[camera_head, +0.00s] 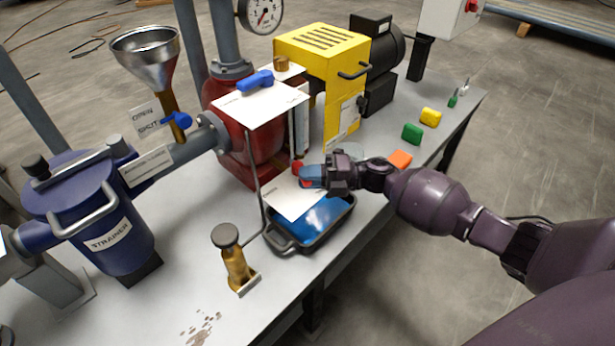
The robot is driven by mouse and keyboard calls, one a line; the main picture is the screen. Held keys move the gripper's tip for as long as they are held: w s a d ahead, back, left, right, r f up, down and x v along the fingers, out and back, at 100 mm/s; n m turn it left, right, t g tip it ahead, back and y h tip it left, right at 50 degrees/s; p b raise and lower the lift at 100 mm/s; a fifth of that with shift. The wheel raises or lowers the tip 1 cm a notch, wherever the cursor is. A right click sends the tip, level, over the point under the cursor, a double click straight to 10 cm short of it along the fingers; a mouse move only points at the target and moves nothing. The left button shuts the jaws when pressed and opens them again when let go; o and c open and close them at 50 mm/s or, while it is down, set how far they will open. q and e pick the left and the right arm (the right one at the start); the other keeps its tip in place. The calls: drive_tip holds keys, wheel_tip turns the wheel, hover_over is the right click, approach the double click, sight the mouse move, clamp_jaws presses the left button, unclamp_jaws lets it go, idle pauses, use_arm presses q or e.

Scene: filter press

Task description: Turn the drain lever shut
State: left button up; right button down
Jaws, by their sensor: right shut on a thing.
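My right gripper (312,177) reaches in from the right, low over the bench beside the red pump body (240,125). It is shut on what looks like the drain lever (307,184), of which only a little red shows between the bluish fingertips. The gripper hides most of the lever, so I cannot tell its exact angle. A white card (293,203) lies just below the fingertips, over the edge of a dark tray (290,246) with a blue inside. My left gripper is not in view.
A blue strainer (85,220), a funnel (147,48) above a blue-handled valve (177,121), and a brass post (236,262) stand to the left. A raised white plate (262,103) stands close behind the gripper. An orange block (400,159) lies near my right forearm.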

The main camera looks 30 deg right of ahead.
drive_tip(key=c, duration=1.1)
unclamp_jaws()
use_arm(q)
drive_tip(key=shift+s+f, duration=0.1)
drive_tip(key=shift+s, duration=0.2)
use_arm(e)
drive_tip(key=shift+o, duration=0.3)
drive_tip(key=shift+s, duration=0.1)
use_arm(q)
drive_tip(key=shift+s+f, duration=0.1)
use_arm(e)
drive_tip(key=shift+f, duration=0.1)
